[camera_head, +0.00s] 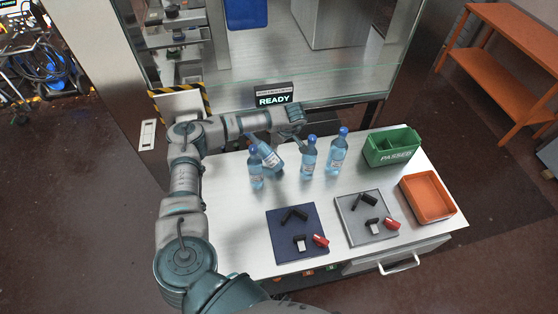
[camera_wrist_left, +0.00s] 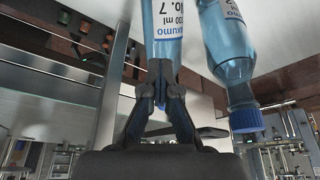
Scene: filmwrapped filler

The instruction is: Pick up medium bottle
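I cannot tell which is the medium one. My left gripper (camera_head: 301,143) is at the upper left of the middle bottle. In the left wrist view its fingers (camera_wrist_left: 160,93) are close together at a bottle (camera_wrist_left: 165,40) with an upside-down label; whether they grip is unclear. A second bottle (camera_wrist_left: 229,45) is to the right.
A green divided bin (camera_head: 391,160) and an orange tray (camera_head: 426,209) are at the table's right. A dark blue mat (camera_head: 282,249) and a grey mat (camera_head: 352,235) hold small parts in front. A READY sign (camera_head: 273,99) stands behind.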

